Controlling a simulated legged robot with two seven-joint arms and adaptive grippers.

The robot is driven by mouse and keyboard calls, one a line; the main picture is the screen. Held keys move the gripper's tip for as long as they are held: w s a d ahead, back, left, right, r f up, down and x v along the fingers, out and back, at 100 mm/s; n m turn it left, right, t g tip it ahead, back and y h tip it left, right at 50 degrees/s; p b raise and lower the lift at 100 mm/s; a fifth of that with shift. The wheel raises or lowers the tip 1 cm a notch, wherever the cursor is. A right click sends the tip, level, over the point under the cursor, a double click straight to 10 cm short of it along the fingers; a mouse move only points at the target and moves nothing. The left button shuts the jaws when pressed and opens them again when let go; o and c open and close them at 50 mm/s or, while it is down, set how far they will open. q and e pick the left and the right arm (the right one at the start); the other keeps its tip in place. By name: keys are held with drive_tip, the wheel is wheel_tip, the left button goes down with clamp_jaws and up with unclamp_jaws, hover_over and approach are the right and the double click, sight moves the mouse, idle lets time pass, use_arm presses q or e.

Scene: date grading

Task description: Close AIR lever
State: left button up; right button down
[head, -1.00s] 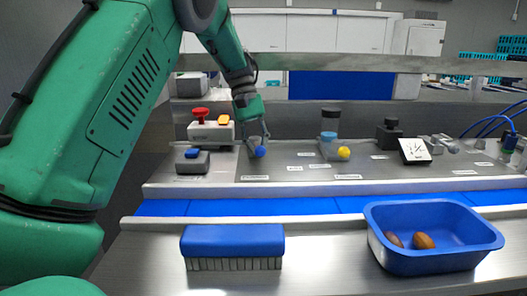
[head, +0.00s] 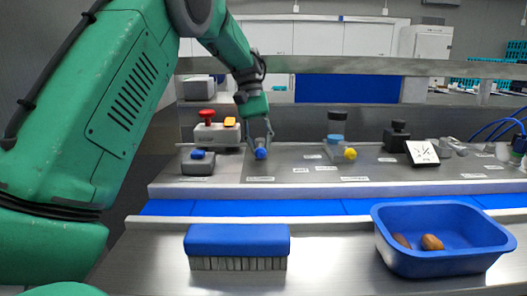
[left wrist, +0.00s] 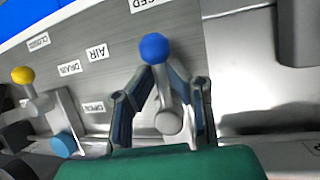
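The AIR lever has a blue ball knob (head: 261,154) and stands at the left part of the grey panel in the head view. In the left wrist view its blue knob (left wrist: 155,48) and pale stem lie between the fingers. My left gripper (left wrist: 162,75) reaches down over the lever; its two fingers converge on the stem just behind the knob and appear shut on it. It also shows in the head view (head: 258,140). The AIR label (left wrist: 97,52) is left of the knob, with a partly cut-off label above. My right gripper is not in view.
A yellow-knobbed lever (head: 350,154) stands to the right, by the DRAIN label (left wrist: 69,68). A box with a red button (head: 207,116) and a blue-button box (head: 198,162) are close on the left. A brush (head: 237,246) and blue tray (head: 440,262) are in front.

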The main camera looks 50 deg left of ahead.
use_arm(q)
drive_tip(key=o, duration=0.4)
drive_tip(key=shift+s+r, duration=0.25)
drive_tip(key=shift+r, duration=0.15)
drive_tip(key=shift+s+d, duration=0.2)
drive_tip(key=shift+s, duration=0.15)
drive_tip(key=shift+w+f, duration=0.2)
drive_tip(key=shift+w, duration=0.2)
drive_tip(key=shift+w+a+r, duration=0.2)
drive_tip(key=shift+a+r, duration=0.05)
drive_tip(key=shift+a, duration=0.05)
drive_tip(key=s+v, duration=0.1)
drive_tip(key=v, duration=1)
drive_tip(key=shift+r, duration=0.4)
